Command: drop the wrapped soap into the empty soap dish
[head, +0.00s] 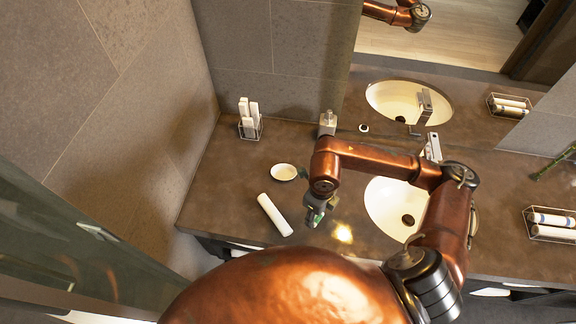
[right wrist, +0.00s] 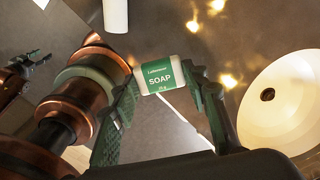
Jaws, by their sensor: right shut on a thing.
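The wrapped soap (right wrist: 165,76), a white bar with a green "SOAP" label, is between the fingertips of my right gripper (right wrist: 166,84) in the right wrist view. The gripper is shut on it. In the head view my right gripper (head: 316,215) hangs over the counter, right of the white rolled item and left of the sink; the soap is hard to make out there.
A white rolled item (head: 274,214) lies on the brown counter (head: 225,185) below the dish. A wire holder (head: 250,130) with white items stands at the back left. The sink (head: 385,205) is to the right, and a wire basket (head: 550,225) stands at the far right.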

